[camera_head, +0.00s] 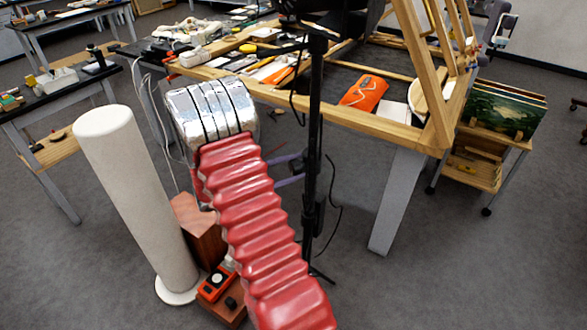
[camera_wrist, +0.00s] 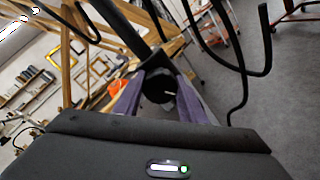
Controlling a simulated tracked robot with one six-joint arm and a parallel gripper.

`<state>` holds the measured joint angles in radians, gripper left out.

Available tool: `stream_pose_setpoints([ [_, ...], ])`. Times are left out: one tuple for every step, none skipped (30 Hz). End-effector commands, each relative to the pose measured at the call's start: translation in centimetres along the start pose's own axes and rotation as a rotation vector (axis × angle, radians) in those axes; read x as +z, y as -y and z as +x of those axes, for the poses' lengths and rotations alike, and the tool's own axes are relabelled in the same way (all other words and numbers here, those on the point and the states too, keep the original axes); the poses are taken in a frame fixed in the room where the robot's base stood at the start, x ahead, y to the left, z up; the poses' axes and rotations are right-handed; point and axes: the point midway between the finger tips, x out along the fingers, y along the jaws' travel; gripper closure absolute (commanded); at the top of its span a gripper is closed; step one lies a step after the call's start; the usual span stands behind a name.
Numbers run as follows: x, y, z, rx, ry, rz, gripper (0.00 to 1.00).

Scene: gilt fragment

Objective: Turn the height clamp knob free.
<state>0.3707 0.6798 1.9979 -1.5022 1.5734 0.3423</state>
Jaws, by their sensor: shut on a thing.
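The height clamp knob (camera_wrist: 160,87) is dark and round, with a short pale mark on its face. It sits on the black upright pole (camera_head: 315,130), which also shows at the top of the wrist view (camera_wrist: 125,28). My gripper (camera_head: 301,167) has purple fingers and reaches the pole from the left in the head view. In the wrist view its two fingers are shut on the knob, one on each side.
Dark cables hang near the pole in the wrist view (camera_wrist: 240,70). A wooden-edged worktable (camera_head: 395,128) with tools and an orange pouch (camera_head: 364,92) stands behind. A white column (camera_head: 137,200) stands at left. Grey floor is open at right.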

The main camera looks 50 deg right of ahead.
Motion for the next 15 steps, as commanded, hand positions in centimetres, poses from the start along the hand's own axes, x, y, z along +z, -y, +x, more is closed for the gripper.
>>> stream_pose_setpoints([
  [-0.27,0.30,0.01,-0.005,-0.006,-0.036,0.85],
  [-0.27,0.31,0.00,-0.005,-0.005,-0.056,0.85],
  [-0.27,0.33,0.00,-0.006,-0.005,-0.080,0.85],
  [-0.27,0.33,0.00,-0.006,-0.004,-0.096,0.85],
  [-0.27,0.34,0.00,-0.007,-0.004,-0.112,0.85],
  [-0.27,0.35,-0.01,-0.007,-0.004,-0.130,0.85],
  [-0.26,0.36,-0.01,-0.008,-0.003,-0.143,0.85],
  [-0.26,0.37,-0.01,-0.008,-0.003,-0.153,0.85],
  [-0.26,0.38,-0.01,-0.008,-0.003,-0.165,0.85],
  [-0.26,0.39,-0.01,-0.008,-0.002,-0.173,0.85],
  [-0.26,0.39,-0.02,-0.009,-0.002,-0.179,0.85],
  [-0.26,0.40,-0.02,-0.009,-0.002,-0.186,0.85],
  [-0.26,0.41,-0.02,-0.009,-0.002,-0.190,0.85],
  [-0.25,0.42,-0.02,-0.009,-0.002,-0.194,0.85],
  [-0.25,0.43,-0.02,-0.009,-0.002,-0.197,0.85],
])
